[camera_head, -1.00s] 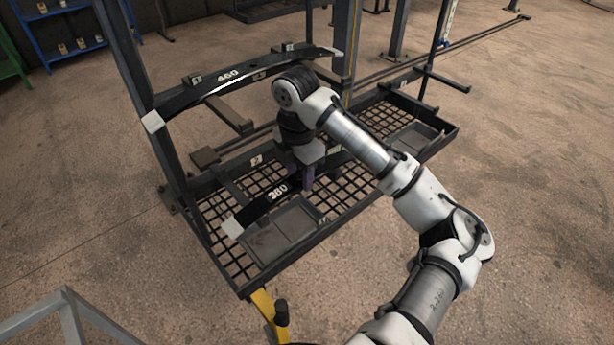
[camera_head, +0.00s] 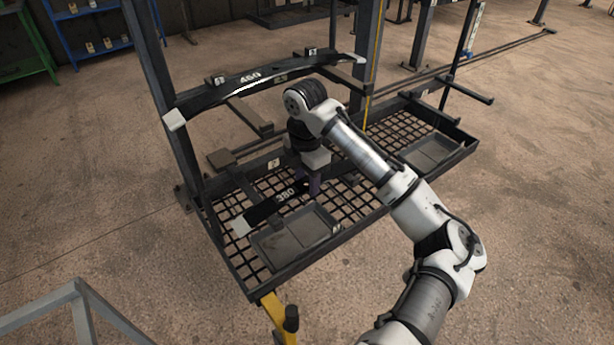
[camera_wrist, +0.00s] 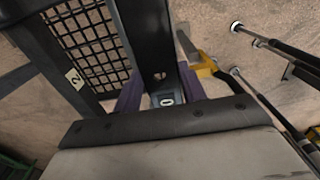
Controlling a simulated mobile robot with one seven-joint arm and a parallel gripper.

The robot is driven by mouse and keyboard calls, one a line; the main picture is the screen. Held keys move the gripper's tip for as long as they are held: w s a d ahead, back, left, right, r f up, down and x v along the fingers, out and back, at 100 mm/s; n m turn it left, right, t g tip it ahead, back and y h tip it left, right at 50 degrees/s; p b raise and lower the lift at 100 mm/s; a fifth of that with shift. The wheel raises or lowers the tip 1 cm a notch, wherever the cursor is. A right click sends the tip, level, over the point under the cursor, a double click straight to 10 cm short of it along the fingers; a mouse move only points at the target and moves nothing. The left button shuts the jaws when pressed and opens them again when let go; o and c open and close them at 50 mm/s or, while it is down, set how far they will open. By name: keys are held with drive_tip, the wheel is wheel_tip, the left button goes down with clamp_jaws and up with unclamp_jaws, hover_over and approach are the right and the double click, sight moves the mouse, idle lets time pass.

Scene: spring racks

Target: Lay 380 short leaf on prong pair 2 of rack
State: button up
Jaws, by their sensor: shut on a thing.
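My gripper (camera_head: 314,184) is shut on the 380 short leaf (camera_head: 262,212), a dark strip with a pale end at the left. Its number shows beside the fingers. In the wrist view the purple fingers (camera_wrist: 162,92) grip both sides of the leaf (camera_wrist: 154,40). The leaf is over the mesh base of the rack (camera_head: 340,236), behind a grey tray. The 2 label (camera_head: 273,164) is on the bar behind the leaf, and it also shows in the wrist view (camera_wrist: 74,78). I cannot tell whether the leaf touches the prongs; my arm hides its right part.
A longer 460 leaf (camera_head: 250,82) lies on the upper prongs by the 1 labels. Dark trays sit in the mesh at left (camera_head: 296,236) and right (camera_head: 432,152). Rack posts (camera_head: 163,90) stand near the leaf. A yellow part (camera_head: 276,316) juts from the front corner.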

sight(306, 184)
drive_tip(key=shift+r, duration=0.1)
drive_tip(key=o, duration=1.2)
drive_tip(key=shift+r+b, duration=0.55)
drive_tip(key=shift+r, duration=3.2)
